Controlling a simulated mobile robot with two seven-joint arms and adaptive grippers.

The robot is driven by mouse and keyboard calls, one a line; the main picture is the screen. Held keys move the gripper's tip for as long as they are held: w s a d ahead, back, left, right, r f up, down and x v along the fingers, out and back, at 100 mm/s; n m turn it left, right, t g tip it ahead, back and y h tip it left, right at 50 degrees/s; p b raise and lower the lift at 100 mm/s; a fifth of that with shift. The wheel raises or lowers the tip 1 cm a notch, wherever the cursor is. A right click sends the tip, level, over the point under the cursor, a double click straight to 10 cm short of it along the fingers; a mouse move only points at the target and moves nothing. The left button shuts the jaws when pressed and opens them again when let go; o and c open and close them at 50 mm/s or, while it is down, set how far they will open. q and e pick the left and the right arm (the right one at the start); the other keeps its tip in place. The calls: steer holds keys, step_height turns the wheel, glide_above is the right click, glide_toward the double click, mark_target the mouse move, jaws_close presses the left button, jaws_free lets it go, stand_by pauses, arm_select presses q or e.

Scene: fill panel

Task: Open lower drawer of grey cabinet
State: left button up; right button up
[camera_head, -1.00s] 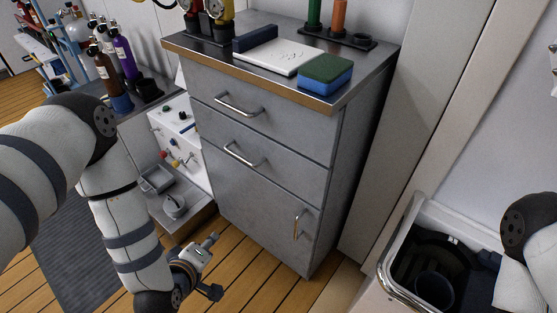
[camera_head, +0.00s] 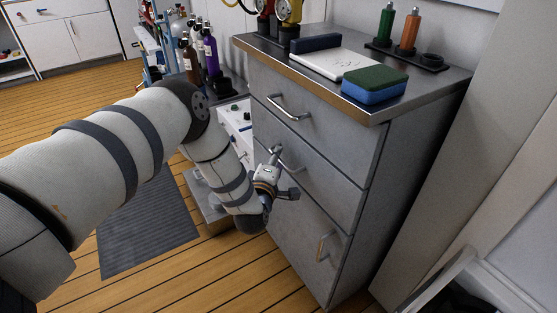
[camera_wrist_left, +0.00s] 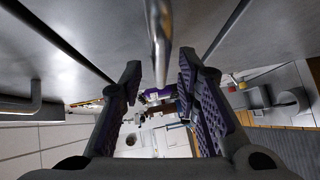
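The grey cabinet (camera_head: 395,150) has two drawers above a door. The lower drawer (camera_head: 325,185) is shut, and its metal bar handle (camera_head: 291,163) is partly hidden by my left gripper (camera_head: 284,172). In the left wrist view, the handle (camera_wrist_left: 158,45) stands upright between the fingertips of my open left gripper (camera_wrist_left: 158,80), with gaps on both sides. The upper drawer (camera_head: 310,125), with its own handle (camera_head: 285,108), is also shut. My right gripper is out of view.
Below the drawers is a closed door with a handle (camera_head: 321,247). A dark mat (camera_head: 150,225) and open wooden floor lie to the left.

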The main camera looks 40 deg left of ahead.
arm_select(q)
steer(key=shift+w+a+f, duration=0.15)
steer(key=shift+w+a, duration=0.1)
steer(key=shift+w, duration=0.4)
jaws_close()
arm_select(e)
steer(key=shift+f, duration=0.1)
